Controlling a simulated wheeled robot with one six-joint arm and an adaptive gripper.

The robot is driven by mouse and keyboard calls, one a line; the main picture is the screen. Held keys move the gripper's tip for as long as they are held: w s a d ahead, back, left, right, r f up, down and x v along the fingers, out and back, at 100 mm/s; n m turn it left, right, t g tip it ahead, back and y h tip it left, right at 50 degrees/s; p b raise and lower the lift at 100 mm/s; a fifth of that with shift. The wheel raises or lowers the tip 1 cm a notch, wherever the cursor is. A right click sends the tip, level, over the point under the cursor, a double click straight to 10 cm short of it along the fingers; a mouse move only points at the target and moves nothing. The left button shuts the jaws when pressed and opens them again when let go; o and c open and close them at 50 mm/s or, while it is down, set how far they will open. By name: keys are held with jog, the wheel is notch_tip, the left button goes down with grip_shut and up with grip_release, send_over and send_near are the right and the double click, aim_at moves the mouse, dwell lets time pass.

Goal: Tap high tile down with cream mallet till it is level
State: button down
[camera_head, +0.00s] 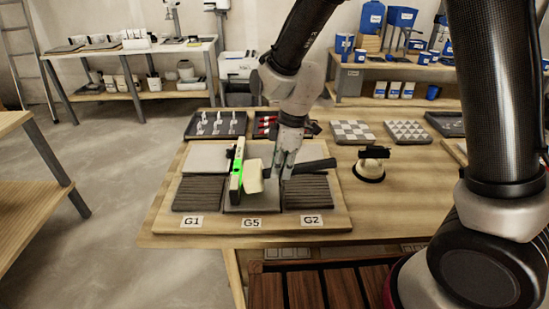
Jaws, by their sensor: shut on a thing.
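My gripper (284,168) points down over the tile board and is shut on the black handle of the cream mallet (253,177). The handle (315,166) sticks out to the right of my fingers. The mallet's cream head is left of my fingers, above the middle grey tile (250,204) at label G5. I cannot tell whether the head touches this tile. A bright green level (237,175) stands just left of the head. Ridged dark tiles lie at G1 (200,194) and G2 (308,192). Which tile is high cannot be told from this view.
The wooden board (170,212) lies on a wooden table. A suction cup with a black handle (371,164) stands to the right. Behind the board are a dark tray of clips (216,124), a tray with red items (266,123) and patterned tiles (352,132).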

jog(key=shift+f, duration=0.75)
jog(key=shift+r, duration=2.2)
jog(key=shift+f, duration=0.1)
notch_tip(320, 180, down, 4)
jog(key=shift+f, duration=0.15)
jog(key=shift+w+a+f, duration=0.1)
jog(key=shift+f, duration=0.2)
jog(key=shift+r, duration=2.65)
